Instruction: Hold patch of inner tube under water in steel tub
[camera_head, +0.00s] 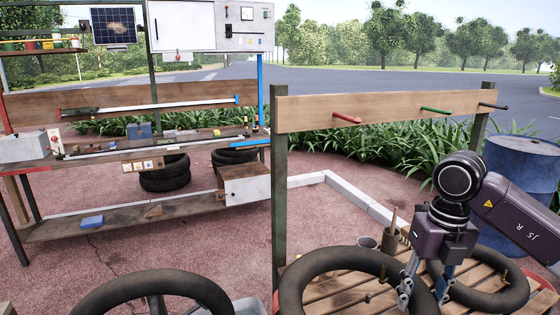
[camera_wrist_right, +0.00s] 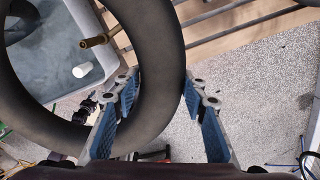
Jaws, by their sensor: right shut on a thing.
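A black inner tube (camera_head: 335,258) lies at the front right over a slatted wooden table. My right gripper (camera_head: 423,288) straddles its right side and is shut on the tube wall. In the right wrist view the same tube (camera_wrist_right: 160,60) is a large ring passing between the blue-padded fingers (camera_wrist_right: 165,95). A brass valve stem (camera_wrist_right: 93,42) shows on its inner side. Through the ring shows a grey-blue basin (camera_wrist_right: 45,70), perhaps the steel tub, with a small white cylinder (camera_wrist_right: 82,70). I cannot tell a patch or the water level. My left gripper is not in view.
Another tube (camera_head: 500,290) lies right of my gripper, and one (camera_head: 150,282) shows at the front left. A blue barrel (camera_head: 525,180) stands at the right. A wooden rail with pegs (camera_head: 385,108) stands behind. A workbench (camera_head: 120,150) stands at the left.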

